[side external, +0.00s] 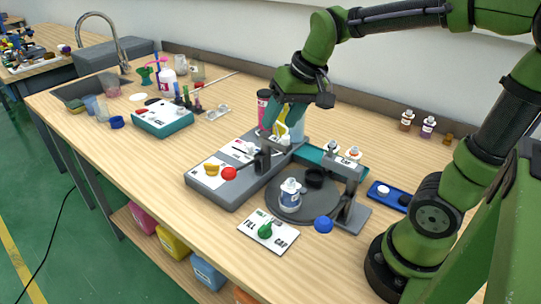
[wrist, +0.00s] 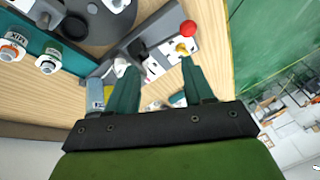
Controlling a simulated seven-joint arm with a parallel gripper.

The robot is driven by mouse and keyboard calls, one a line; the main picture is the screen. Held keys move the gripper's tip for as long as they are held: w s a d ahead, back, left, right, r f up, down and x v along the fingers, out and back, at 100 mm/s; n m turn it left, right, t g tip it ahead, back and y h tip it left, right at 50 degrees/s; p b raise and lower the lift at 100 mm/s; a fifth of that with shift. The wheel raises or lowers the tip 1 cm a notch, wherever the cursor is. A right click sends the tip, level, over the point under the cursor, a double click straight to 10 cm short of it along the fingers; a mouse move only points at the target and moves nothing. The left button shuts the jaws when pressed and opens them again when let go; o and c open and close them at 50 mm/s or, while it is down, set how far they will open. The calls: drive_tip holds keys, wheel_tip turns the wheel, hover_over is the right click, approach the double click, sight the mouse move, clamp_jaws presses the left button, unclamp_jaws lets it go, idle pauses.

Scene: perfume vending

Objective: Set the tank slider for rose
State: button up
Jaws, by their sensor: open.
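My gripper (side external: 272,128) is open and empty, pointing down above the back end of the grey dispensing unit (side external: 232,192). In the wrist view its two teal fingers (wrist: 160,80) stand wide apart, with part of the unit's white labelled panel (wrist: 155,68) between and beyond them. The panel carries a yellow knob (wrist: 182,48), and a red ball knob (wrist: 188,28) stands at the unit's end. Both knobs show in the side view too, at the unit's near end. I cannot pick out the tank slider or read the rose mark; the gripper partly covers that area.
A FILL/CAP plate (side external: 267,232) with a green knob and a blue cap (side external: 323,224) lie in front.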

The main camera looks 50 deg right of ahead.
sight(250, 144)
drive_tip(key=shift+w+d+f+g+h, duration=0.35)
drive_tip(key=shift+w+d+g, duration=1.3)
drive_tip(key=shift+w, duration=2.65)
drive_tip(key=shift+w+d+f+g+h, duration=0.3)
drive_tip(key=shift+w+d+g, duration=0.25)
drive_tip(key=shift+w+d, duration=2.9)
drive_tip(key=f, duration=0.5)
drive_tip(key=w+a+f, duration=0.1)
drive_tip(key=f, duration=1)
drive_tip(key=shift+w+a+f, duration=0.15)
drive_tip(key=shift+w+a, duration=0.15)
drive_tip(key=shift+a, duration=0.05)
clamp_jaws()
